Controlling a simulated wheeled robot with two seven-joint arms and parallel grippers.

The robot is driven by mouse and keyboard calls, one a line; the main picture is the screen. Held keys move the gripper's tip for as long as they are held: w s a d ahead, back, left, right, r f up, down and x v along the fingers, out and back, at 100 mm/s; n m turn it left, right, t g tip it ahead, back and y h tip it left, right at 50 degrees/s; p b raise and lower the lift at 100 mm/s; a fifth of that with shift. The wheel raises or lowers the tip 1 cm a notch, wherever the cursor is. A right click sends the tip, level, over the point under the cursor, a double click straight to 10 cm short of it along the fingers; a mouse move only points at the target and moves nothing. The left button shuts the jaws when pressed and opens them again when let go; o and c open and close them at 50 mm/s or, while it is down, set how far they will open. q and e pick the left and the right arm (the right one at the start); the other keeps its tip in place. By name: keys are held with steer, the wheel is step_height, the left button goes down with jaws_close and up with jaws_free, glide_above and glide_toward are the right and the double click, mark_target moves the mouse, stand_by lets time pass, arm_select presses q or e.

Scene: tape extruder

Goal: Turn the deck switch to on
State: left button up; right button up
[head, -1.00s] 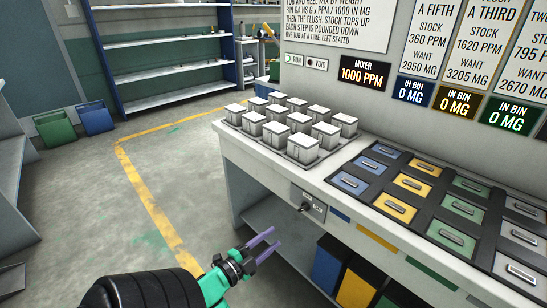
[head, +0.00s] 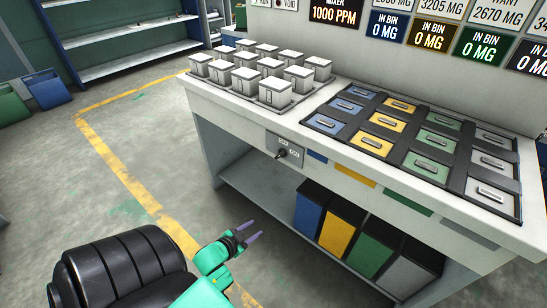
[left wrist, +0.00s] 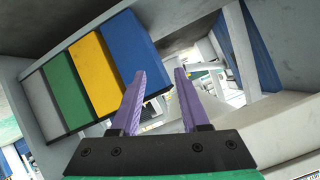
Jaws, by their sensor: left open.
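The deck switch is a small dark knob (head: 281,153) on a grey plate (head: 293,150) on the front face of the workbench, below the white tubs. Its setting is too small to read. My left gripper (head: 252,231) is open and empty, in front of the bench and lower than the switch, apart from it. In the left wrist view its two purple fingers (left wrist: 160,90) are spread with nothing between them. The switch does not show clearly in the left wrist view. My right gripper is not in view.
White lidded tubs (head: 271,67) stand on the bench top (head: 325,95), beside a rack of blue, yellow, green and grey lidded compartments (head: 385,145). Coloured bins (head: 342,225) stand on the shelf under the bench. The floor (head: 120,170) left of the bench is clear.

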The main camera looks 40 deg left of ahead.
arm_select(q)
steer(key=w+a+r+m+t+b, duration=0.2)
steer(key=a+r+t, duration=0.2)
steer(key=r, duration=0.2)
steer(key=m+t+h+b, duration=0.3)
steer(key=m+t+h, duration=0.2)
steer(key=h, duration=0.1)
glide_toward(277, 158)
steer(key=v, duration=0.5)
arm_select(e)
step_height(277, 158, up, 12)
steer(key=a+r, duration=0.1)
arm_select(q)
steer(key=b+x, duration=0.1)
steer(key=x, duration=1.1)
steer(key=shift+w+r, duration=0.15)
steer(key=shift+w, duration=0.1)
steer(key=shift+w+d+r, duration=0.1)
steer(key=shift+w+r, duration=0.1)
steer(key=shift+w, duration=0.35)
jaws_close()
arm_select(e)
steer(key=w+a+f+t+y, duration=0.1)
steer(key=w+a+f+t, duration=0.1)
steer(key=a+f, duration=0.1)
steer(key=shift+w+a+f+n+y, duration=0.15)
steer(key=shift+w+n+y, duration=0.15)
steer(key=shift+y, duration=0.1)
